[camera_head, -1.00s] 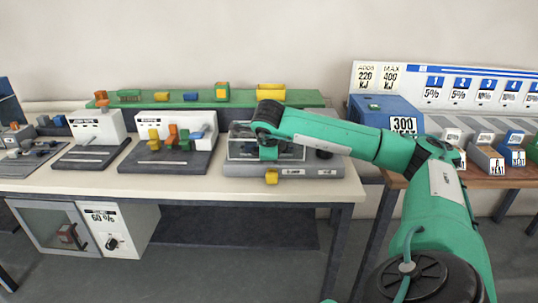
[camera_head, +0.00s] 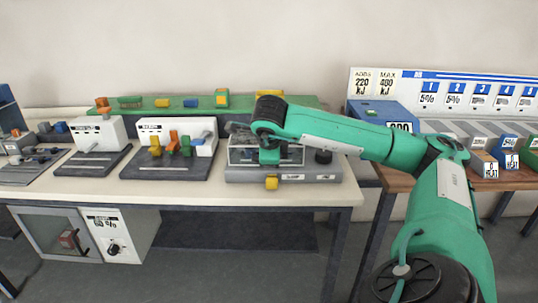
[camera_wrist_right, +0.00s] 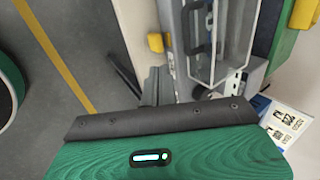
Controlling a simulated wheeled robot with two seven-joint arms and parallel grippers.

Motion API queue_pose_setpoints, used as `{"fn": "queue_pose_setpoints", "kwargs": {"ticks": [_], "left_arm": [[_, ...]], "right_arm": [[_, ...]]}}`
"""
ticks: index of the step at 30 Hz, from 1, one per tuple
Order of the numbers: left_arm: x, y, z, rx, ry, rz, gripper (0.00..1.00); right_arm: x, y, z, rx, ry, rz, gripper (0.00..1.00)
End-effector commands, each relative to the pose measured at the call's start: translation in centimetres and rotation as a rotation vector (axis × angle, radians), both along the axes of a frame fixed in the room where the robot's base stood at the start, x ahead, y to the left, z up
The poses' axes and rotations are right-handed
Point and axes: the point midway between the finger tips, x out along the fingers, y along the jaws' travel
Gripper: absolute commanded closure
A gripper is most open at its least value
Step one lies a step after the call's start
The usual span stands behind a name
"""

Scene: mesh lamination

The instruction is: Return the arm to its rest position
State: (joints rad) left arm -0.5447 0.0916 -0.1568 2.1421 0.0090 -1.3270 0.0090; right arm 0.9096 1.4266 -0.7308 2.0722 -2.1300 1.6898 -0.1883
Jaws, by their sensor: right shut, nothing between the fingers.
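My right arm (camera_head: 345,134) comes in from the right in the head view, and its hand (camera_head: 268,155) points down over the grey machine with the clear box (camera_head: 241,155). The fingertips are hard to make out there. The jaws are shut, with nothing seen held. In the right wrist view my green hand housing (camera_wrist_right: 170,155) fills the bottom, with the clear-walled box (camera_wrist_right: 230,45) beyond it. I cannot tell whether the hand touches the machine. My left gripper is not in view.
A yellow block (camera_head: 271,183) sticks out at the machine's front. White-backed fixtures (camera_head: 98,133) with coloured blocks stand to the left. A green shelf (camera_head: 205,104) runs behind. A blue box (camera_head: 383,112) stands on the wooden table (camera_head: 402,184) at right, partly behind my arm. The space above is free.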

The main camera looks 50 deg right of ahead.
Motion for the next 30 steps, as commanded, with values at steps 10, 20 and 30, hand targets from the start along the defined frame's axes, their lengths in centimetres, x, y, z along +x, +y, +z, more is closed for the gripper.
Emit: {"fn": "queue_pose_setpoints", "kwargs": {"ticks": [10, 20, 30], "left_arm": [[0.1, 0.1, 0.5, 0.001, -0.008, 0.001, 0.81], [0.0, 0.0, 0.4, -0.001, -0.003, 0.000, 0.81], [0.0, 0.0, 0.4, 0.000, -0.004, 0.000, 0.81]], "right_arm": [[-1.9, 2.2, 0.7, 0.000, 0.000, 0.000, 1.00], [-1.0, 4.7, -1.0, 0.084, 0.001, 0.062, 1.00], [0.5, 26.2, -8.4, 0.908, -0.018, 0.356, 1.00]]}}
